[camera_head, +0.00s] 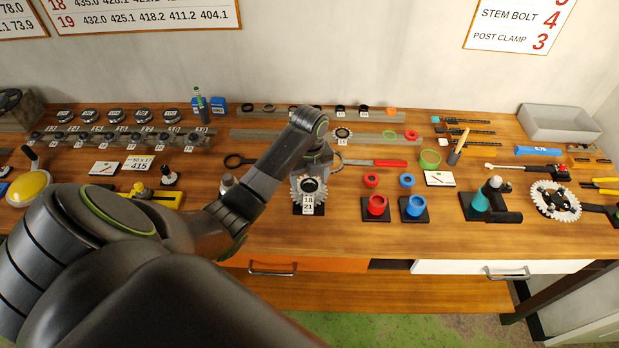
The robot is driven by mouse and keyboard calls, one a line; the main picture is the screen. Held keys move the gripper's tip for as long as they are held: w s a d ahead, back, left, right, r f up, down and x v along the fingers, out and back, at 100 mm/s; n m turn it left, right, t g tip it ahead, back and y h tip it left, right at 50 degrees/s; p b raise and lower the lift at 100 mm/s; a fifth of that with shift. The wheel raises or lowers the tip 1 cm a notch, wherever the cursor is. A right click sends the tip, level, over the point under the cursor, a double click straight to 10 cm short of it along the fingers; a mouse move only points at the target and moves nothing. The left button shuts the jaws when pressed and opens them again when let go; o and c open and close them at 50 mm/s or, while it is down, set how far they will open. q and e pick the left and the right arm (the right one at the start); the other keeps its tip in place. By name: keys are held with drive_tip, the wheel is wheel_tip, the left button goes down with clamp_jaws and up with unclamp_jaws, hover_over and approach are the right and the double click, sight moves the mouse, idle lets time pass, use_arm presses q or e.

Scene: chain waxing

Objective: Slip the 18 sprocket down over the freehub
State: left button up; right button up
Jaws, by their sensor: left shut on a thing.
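My left gripper (316,167) points down over the middle of the bench, just above and behind a toothed silver sprocket (311,187). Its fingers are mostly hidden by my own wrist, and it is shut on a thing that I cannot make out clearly. I cannot tell whether this sprocket is in the jaws or on the stand. I cannot pick out the freehub with certainty. My right gripper is not in view.
Behind the gripper lies another small sprocket (343,132). To the right are a red cup (376,205), a blue cup (414,206), a teal post (481,202) and a chainring (556,201). A grey bin (562,122) stands back right. The bench front is clear.

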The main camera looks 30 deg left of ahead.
use_arm(q)
drive_tip(key=shift+f, duration=0.55)
idle(0.4)
drive_tip(key=o, duration=1)
drive_tip(key=shift+o, duration=0.2)
